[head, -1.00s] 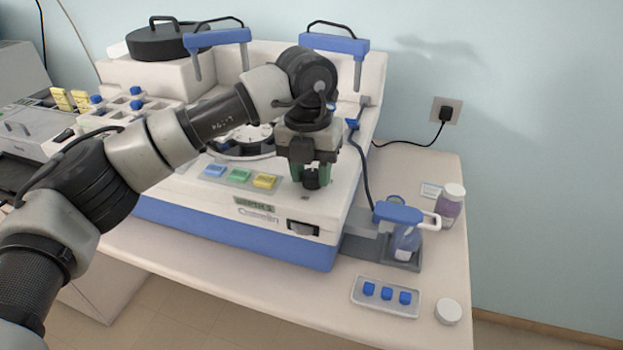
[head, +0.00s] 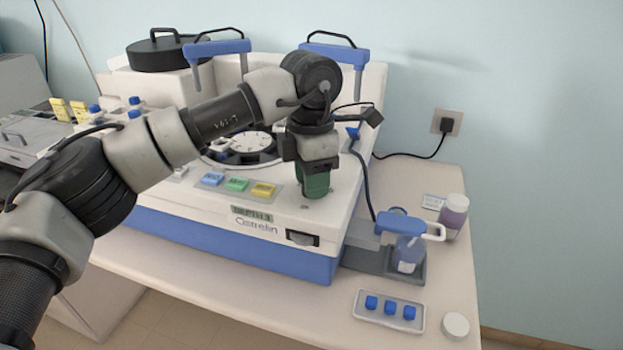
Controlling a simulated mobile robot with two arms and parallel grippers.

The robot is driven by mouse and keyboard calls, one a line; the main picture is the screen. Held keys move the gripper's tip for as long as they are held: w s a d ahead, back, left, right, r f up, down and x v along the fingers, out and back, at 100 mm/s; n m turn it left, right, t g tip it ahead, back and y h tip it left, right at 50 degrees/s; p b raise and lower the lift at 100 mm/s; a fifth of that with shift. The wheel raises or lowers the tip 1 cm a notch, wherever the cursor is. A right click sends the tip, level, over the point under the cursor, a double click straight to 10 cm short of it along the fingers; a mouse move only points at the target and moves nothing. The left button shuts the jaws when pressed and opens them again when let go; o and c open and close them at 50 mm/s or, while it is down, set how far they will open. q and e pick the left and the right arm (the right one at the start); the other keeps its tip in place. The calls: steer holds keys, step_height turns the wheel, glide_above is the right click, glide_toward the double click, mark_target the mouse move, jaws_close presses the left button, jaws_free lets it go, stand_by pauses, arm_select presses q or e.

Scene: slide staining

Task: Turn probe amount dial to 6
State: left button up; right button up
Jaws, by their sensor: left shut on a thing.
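The white and blue staining machine (head: 190,222) stands on the table. My left gripper (head: 314,190) points straight down at the front right of its top panel, right of the yellow button (head: 263,190). Its green-padded fingers are shut on the probe amount dial, which they hide in the head view. I cannot read the dial's setting. A small display (head: 252,213) sits on the machine's front edge, its text too small to read. My right gripper is not in view.
A blue (head: 213,179) and a green button (head: 237,184) sit left of the yellow one. A bottle in a grey holder (head: 385,262), a purple-filled jar (head: 455,215), a tray of blue caps (head: 362,317) and a white lid (head: 456,324) stand on the right.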

arm_select(q)
steer(key=shift+r+m, duration=0.1)
steer(key=shift+m, duration=1.8)
steer(key=o, duration=0.9)
steer(key=r, duration=1)
steer(key=shift+w+r+b, duration=0.3)
steer(key=shift+w+r, duration=0.05)
